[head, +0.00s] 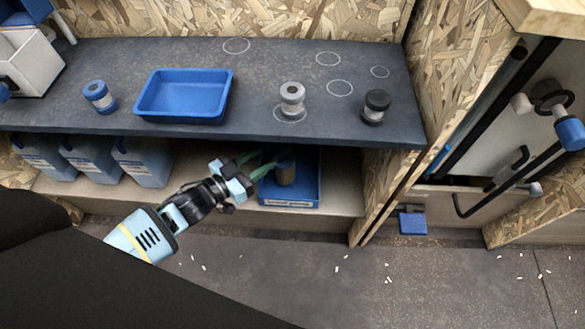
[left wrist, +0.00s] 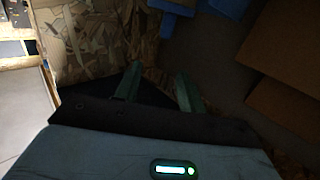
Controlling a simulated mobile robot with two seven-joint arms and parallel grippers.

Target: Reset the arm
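My left arm reaches in from the lower left in the head view. Its gripper (head: 264,162) is in front of the lower shelf, with two green fingers spread apart. The fingers point right, toward a grey cylinder (head: 286,173) in a blue bin (head: 292,201) on that shelf. In the head view the fingertips come close to the cylinder; I cannot tell whether they touch it. In the left wrist view the fingers (left wrist: 157,84) are apart with nothing visible between them. That view is dark. My right gripper is in neither view.
The dark worktop (head: 330,120) above carries a blue tray (head: 184,95), a blue-and-grey cylinder (head: 99,97), a white-grey one (head: 292,99) and a black one (head: 376,107). Blue jugs (head: 143,160) stand on the lower shelf at left. A chipboard panel (head: 450,90) rises at right. The floor in front is mostly clear.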

